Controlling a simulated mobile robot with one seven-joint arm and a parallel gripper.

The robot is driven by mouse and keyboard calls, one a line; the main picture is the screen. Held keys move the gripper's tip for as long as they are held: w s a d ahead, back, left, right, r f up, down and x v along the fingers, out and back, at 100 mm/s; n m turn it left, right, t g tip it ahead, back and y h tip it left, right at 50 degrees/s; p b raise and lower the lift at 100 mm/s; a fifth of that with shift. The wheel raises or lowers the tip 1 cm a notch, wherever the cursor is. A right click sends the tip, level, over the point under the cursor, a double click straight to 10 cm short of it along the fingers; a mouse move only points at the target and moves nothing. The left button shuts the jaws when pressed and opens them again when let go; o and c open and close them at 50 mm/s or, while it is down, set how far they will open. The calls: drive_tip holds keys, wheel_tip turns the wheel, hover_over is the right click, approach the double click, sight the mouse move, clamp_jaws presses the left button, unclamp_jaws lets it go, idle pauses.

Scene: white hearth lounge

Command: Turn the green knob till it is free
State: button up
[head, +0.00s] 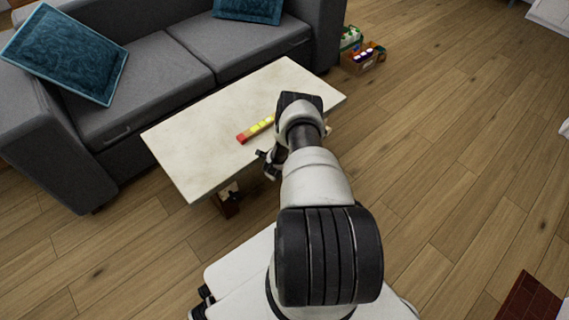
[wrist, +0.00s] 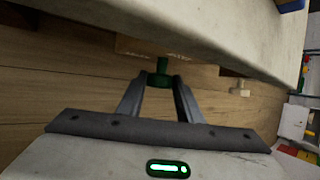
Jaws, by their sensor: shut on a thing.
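The green knob (wrist: 162,65) shows in the wrist view, sticking out from a wooden part (wrist: 130,46) below the edge of the pale tabletop (wrist: 215,22). My gripper (wrist: 163,79) has its two fingers on either side of the knob's near end, shut on it. In the head view my gripper (head: 268,163) is at the near long side of the table (head: 190,150), partly covered by my arm. The green knob cannot be made out in the head view.
A cream knob (wrist: 240,89) is to the right in the wrist view. A red and yellow block bar (head: 257,129) lies on the tabletop. A grey sofa (head: 160,75) stands behind the table. Small crates (head: 363,60) sit on the floor.

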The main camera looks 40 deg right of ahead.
drive_tip(key=shift+a+f+h+b, duration=0.1)
drive_tip(key=shift+h+b, duration=0.3)
drive_tip(key=shift+h, duration=0.3)
drive_tip(key=o, duration=1)
drive_tip(key=shift+w, duration=0.1)
drive_tip(key=shift+o, duration=0.2)
drive_tip(key=p+v, duration=0.6)
drive_tip(key=v, duration=1.1)
drive_tip(key=shift+s+a, duration=0.25)
